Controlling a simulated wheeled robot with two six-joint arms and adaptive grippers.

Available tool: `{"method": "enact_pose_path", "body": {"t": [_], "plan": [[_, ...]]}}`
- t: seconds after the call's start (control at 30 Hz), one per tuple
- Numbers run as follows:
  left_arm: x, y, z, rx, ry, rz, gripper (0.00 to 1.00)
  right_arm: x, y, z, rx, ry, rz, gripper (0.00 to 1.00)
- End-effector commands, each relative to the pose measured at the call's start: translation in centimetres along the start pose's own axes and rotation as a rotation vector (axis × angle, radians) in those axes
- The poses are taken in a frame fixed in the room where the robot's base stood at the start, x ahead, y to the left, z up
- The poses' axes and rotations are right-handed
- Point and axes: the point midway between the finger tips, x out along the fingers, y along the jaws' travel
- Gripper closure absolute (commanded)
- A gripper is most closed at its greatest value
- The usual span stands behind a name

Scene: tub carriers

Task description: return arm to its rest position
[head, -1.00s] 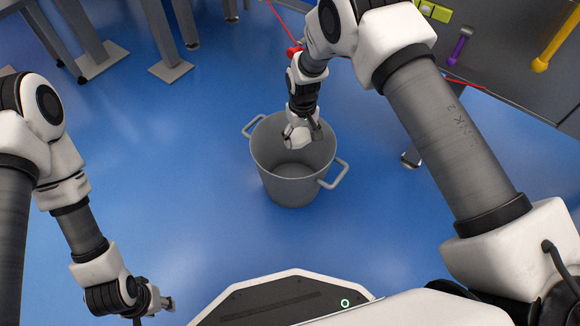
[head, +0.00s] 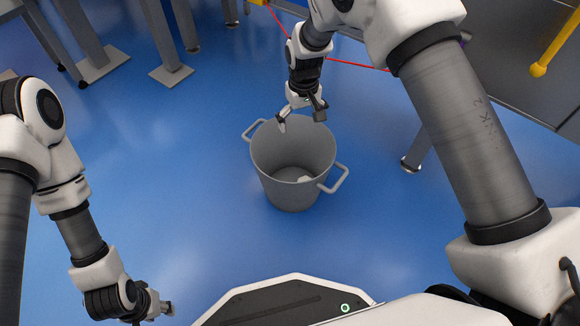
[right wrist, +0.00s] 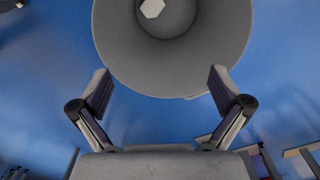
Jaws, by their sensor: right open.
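My right gripper (head: 299,119) is open and empty, just above the far rim of the grey tub. Its two spread fingers also show in the right wrist view (right wrist: 162,85), with nothing between them. The grey two-handled tub (head: 290,190) stands upright on the blue floor. A small white piece (head: 304,179) lies on the tub's bottom; it also shows in the right wrist view (right wrist: 152,8). My left gripper (head: 166,308) is low at the left, beside my base; I cannot make out its fingers well.
A grey workbench (head: 500,70) with a yellow tool (head: 552,48) is at the upper right. Grey table legs (head: 160,45) stand at the upper left. A red line (head: 350,64) runs behind my right arm. The blue floor around the tub is clear.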

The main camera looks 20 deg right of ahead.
Motion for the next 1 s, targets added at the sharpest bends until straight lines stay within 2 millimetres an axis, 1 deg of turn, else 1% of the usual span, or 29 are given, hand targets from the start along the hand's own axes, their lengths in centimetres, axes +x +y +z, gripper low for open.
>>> {"method": "enact_pose_path", "body": {"t": [0.03,0.1,0.23,0.73,0.8,0.87,0.9,0.97,1.0], "plan": [[0.0,0.0,0.0,0.000,0.000,0.000,0.60,-1.3,0.0,0.0,0.000,0.002,0.000,0.00],[0.0,0.0,0.0,0.000,0.000,0.000,0.60,-2.5,0.0,0.0,0.000,0.001,0.000,0.00],[0.0,0.0,0.0,0.000,0.000,0.000,0.60,-3.9,0.0,0.0,0.000,-0.001,0.000,0.00],[0.0,0.0,0.0,0.000,0.000,0.000,0.60,-4.0,0.0,0.1,-0.001,-0.002,0.000,0.00],[-0.3,0.0,0.0,0.000,0.000,0.000,0.60,-3.6,0.0,0.4,0.000,-0.016,-0.002,0.00],[-1.2,0.0,0.0,0.000,-0.001,0.000,0.60,-2.4,0.1,1.4,0.009,-0.054,-0.013,0.00],[-1.7,0.0,0.0,0.000,0.000,0.000,0.60,-1.2,0.4,2.7,0.019,-0.094,-0.023,0.00],[-2.3,0.0,0.0,0.000,0.000,0.000,0.60,1.0,0.7,5.9,0.035,-0.178,-0.038,0.00],[-2.8,0.0,0.0,0.001,0.000,0.000,0.60,2.5,1.0,8.7,0.046,-0.240,-0.046,0.00]]}}
